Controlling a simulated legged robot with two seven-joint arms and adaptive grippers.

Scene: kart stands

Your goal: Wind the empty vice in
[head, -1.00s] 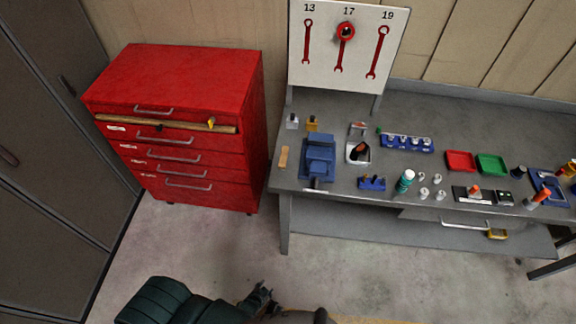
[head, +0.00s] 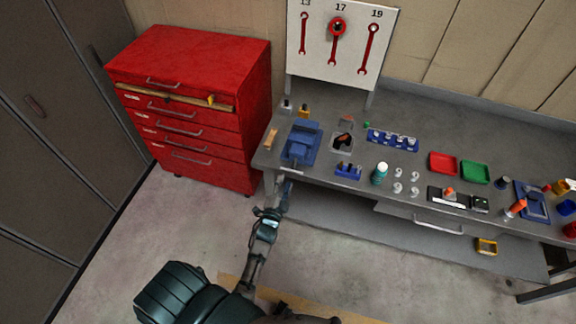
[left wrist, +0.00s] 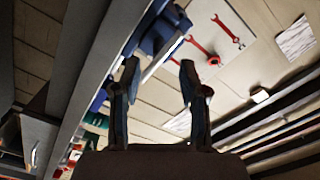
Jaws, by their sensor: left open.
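A blue vice (head: 300,145) stands on the front left part of the grey bench. It also shows in the left wrist view (left wrist: 170,30), ahead of the fingertips. I see no part held in it, but its jaw gap is too small to make out. My left gripper (head: 282,192) is just in front of the bench edge, below the vice and apart from it. In the left wrist view its two fingers (left wrist: 159,80) are spread with nothing between them. The vice's handle is not clearly seen from the head. My right gripper is out of view.
The bench (head: 345,185) has a shelf below it. A wooden-handled tool (head: 270,139) lies left of the vice; a blue holder (head: 348,171) and a teal bottle (head: 380,172) stand to its right. A red drawer cabinet (head: 190,60) stands left. The floor in front is clear.

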